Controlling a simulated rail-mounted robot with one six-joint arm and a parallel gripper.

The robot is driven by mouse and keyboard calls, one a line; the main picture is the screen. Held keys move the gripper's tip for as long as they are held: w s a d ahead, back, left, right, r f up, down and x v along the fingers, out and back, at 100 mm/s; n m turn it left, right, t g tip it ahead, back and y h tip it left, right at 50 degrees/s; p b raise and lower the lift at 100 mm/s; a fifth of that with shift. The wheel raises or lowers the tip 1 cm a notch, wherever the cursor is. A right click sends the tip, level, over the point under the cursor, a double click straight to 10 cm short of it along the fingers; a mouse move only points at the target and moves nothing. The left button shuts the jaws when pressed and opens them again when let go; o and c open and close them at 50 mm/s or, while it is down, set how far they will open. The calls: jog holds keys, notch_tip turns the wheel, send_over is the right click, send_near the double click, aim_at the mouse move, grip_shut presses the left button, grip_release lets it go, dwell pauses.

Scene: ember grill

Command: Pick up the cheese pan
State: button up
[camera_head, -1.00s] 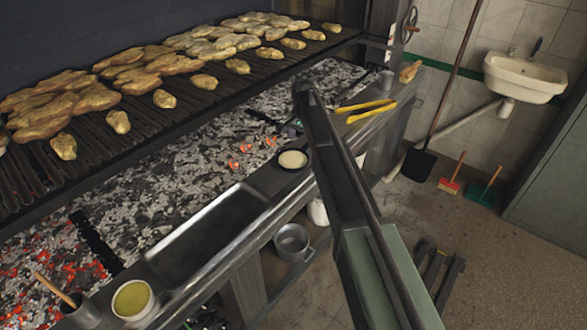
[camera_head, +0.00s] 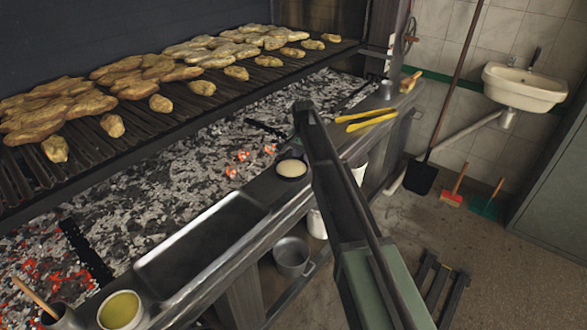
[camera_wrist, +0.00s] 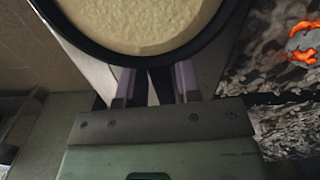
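The cheese pan (camera_head: 291,168) is a small round dark pan filled with pale cream cheese. It sits on the grill's front ledge, just left of my arm in the head view. In the wrist view the cheese pan (camera_wrist: 145,18) fills the top, its black rim close to the fingertips. My gripper (camera_wrist: 156,78) has its two fingers apart, with a gap between them, below the near rim. Whether the fingers touch the pan is unclear. The head view hides my gripper behind my arm, and I cannot see a pan handle.
Yellow tongs (camera_head: 366,119) lie on the ledge right of my arm. A bowl of yellow liquid (camera_head: 121,311) stands at the ledge's near left. Glowing coals (camera_head: 240,156) lie behind the pan. A grey pot (camera_head: 293,257) is below the ledge.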

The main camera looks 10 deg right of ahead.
grip_shut()
jog(key=shift+r, duration=0.1)
notch_tip(320, 180, up, 20)
jog(key=p, duration=2)
